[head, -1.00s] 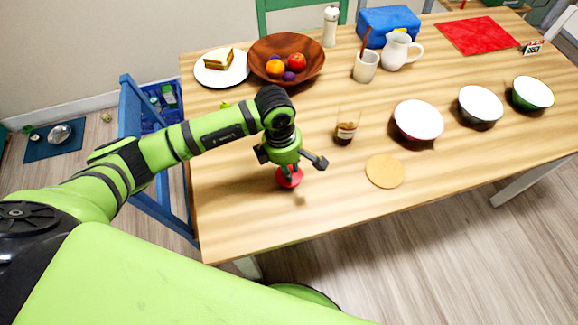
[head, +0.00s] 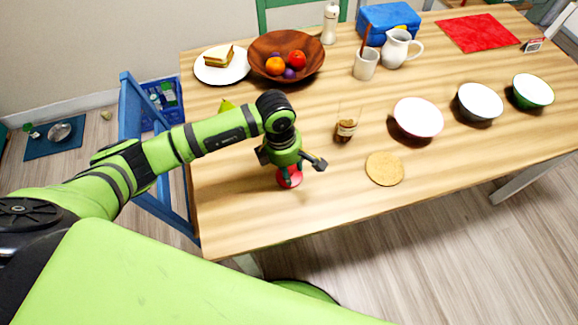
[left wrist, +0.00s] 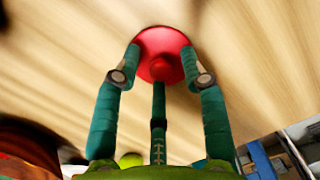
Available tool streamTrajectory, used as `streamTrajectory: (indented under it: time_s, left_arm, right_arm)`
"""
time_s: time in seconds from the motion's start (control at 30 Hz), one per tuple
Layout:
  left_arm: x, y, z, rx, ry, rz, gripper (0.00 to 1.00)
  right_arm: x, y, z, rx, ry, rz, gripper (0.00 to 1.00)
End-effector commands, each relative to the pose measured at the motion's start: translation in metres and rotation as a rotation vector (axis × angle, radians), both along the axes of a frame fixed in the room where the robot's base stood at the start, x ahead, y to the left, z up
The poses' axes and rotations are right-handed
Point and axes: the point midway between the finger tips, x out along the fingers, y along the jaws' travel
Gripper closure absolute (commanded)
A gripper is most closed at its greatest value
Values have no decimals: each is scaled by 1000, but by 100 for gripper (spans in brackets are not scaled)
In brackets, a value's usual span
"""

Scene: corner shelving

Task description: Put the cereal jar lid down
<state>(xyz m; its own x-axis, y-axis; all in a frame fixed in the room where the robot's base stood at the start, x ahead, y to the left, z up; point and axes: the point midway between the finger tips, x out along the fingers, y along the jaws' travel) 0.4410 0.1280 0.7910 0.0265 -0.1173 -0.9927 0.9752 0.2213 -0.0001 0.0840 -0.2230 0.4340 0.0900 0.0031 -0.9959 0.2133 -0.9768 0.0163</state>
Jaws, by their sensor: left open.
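A red round lid with a small knob (head: 295,182) lies on the wooden table (head: 240,225) near its front left part. My left gripper (head: 289,176) points down over it and hides part of it. In the left wrist view the lid (left wrist: 162,42) shows between the fingertips of my left gripper (left wrist: 160,76). The fingers are spread open, close around the lid; I cannot tell whether they touch it. A clear jar with brown contents at its bottom (head: 346,130) stands upright to the right of the gripper. My right gripper is not in view.
A round cork-coloured mat (head: 384,169) lies right of the lid. Several bowls, including a white-and-red one (head: 418,118), stand farther right. A wooden fruit bowl (head: 262,50) and a sandwich plate (head: 207,72) are behind. Bare table lies in front of the gripper.

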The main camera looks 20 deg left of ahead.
Motion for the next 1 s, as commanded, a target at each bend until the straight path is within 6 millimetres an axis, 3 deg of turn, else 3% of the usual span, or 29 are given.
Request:
streamTrajectory:
  time_s: [0.6, 1.0]
  left_arm:
    - [-2, 13, 109, -1, -3, 0, 57]
    - [-3, 14, 121, 0, 0, 0, 57]
  right_arm:
    - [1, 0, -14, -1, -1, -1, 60]
    - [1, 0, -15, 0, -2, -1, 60]
